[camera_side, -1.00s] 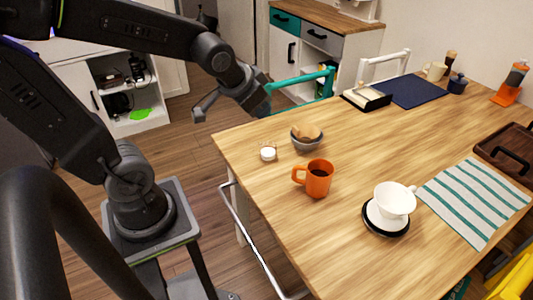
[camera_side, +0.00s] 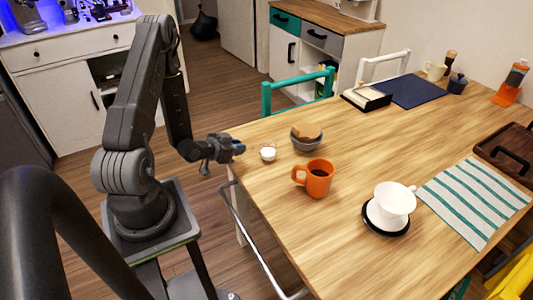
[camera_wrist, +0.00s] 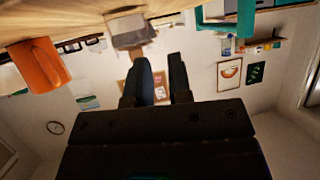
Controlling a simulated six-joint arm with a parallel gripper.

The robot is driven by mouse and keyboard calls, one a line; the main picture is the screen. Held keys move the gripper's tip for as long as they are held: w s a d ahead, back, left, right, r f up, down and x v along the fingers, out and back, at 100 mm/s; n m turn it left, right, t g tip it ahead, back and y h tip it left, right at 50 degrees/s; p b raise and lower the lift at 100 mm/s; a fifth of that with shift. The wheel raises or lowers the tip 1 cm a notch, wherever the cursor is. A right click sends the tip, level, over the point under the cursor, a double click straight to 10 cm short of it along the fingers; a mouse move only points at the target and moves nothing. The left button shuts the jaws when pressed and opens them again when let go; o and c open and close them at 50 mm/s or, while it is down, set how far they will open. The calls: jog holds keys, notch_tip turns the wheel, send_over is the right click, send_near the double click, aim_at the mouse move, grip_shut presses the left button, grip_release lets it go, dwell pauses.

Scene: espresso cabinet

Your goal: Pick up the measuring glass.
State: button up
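The measuring glass (camera_side: 268,153) appears to be the small clear vessel with white contents, standing upright near the table's left end. My gripper (camera_side: 238,149) is just left of it at the table edge, low and pointing toward it, apart from it. In the wrist view, which is upside down, my two dark fingers (camera_wrist: 160,72) have a gap between them with nothing held.
A white cup (camera_side: 395,198) on a black saucer is farther right.

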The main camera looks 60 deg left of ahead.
aim_at(252, 152)
jog(key=shift+s+f, duration=0.3)
jog(key=shift+w+f+t, duration=0.1)
jog(key=shift+f+t, duration=0.05)
jog(key=shift+t, duration=0.15)
jog(key=x, duration=0.7)
grip_shut()
